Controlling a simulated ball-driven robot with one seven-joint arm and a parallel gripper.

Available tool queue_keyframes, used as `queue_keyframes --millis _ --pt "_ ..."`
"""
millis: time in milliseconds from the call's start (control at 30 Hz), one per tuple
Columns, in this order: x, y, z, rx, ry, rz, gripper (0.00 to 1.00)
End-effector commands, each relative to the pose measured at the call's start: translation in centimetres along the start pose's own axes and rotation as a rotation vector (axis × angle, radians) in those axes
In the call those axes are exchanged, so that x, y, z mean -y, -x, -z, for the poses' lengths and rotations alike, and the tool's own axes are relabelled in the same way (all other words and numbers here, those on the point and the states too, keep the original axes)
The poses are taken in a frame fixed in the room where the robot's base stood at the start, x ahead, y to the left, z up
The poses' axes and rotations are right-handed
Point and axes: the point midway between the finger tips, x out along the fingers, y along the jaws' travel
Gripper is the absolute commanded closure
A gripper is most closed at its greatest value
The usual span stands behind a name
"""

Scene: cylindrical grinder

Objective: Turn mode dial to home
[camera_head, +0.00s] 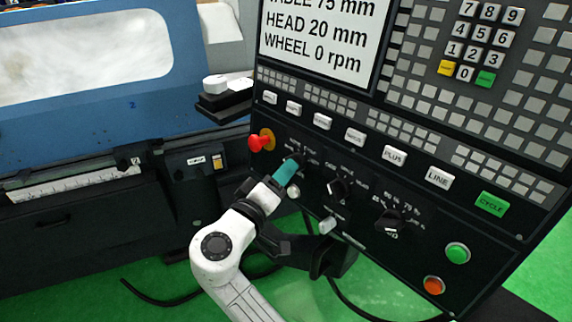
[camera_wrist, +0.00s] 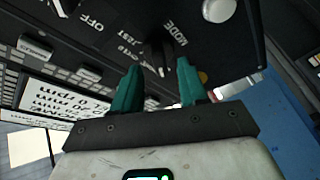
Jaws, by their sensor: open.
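The mode dial (camera_wrist: 160,66) is a small black knob on the dark control panel, below the printed word MODE in the wrist view. A pale mark shows on it; I cannot read for certain which label it faces. In the head view the dial (camera_head: 297,158) is mostly hidden behind my gripper (camera_head: 291,163). In the wrist view my gripper (camera_wrist: 158,72) has its two teal fingers apart, one on each side of the dial. I cannot tell whether either finger touches it.
A red emergency button (camera_head: 259,143) is close to the left of my gripper. Two other dials, a middle one (camera_head: 338,188) and a right one (camera_head: 389,223), are on its right. White push-buttons (camera_head: 355,136) line the panel above. A screen (camera_head: 318,40) is higher up.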

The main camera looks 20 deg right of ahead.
Motion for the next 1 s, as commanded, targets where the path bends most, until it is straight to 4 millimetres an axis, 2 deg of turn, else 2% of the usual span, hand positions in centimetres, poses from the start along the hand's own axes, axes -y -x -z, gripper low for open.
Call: queue_keyframes --millis 200,533,900,1000 --pt "-0.1 -1.8 0.0 0.001 0.000 -0.001 0.57" --pt "0.0 -2.1 0.0 0.000 0.000 0.000 0.58" --pt "0.0 -2.0 0.0 0.000 0.000 0.000 0.94" --pt "0.0 -2.0 0.0 0.000 0.000 0.000 1.00"
